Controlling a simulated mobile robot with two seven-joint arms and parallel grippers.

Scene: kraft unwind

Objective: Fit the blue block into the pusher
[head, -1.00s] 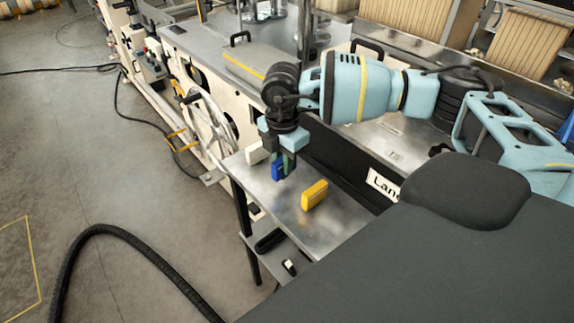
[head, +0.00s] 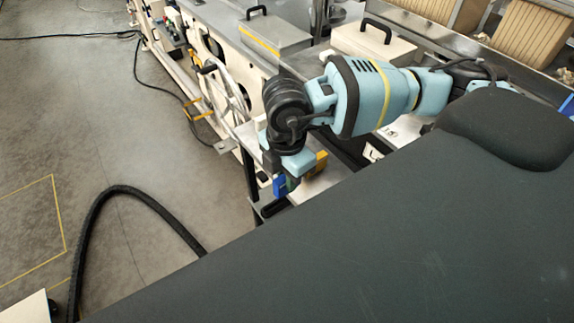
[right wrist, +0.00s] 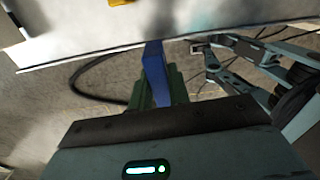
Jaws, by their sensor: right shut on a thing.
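The blue block (head: 279,186) is held in my right gripper (head: 287,180), beyond the near-left edge of the small metal table (head: 318,186). In the right wrist view the blue block (right wrist: 156,72) stands between the green fingertips, and the gripper (right wrist: 165,88) is shut on it. The block is clear of the table top, with floor behind it. I cannot pick out the pusher for sure in either view. My left gripper is outside the head view; jointed teal and dark arm parts (right wrist: 262,62), likely my left arm, show at the right of the wrist view.
A yellow block (head: 318,163) stands on the small table behind my right gripper, partly hidden. A machine with a handwheel (head: 222,88) stands behind and left. A black hose (head: 112,192) loops over the open floor at left. A dark surface fills the lower right.

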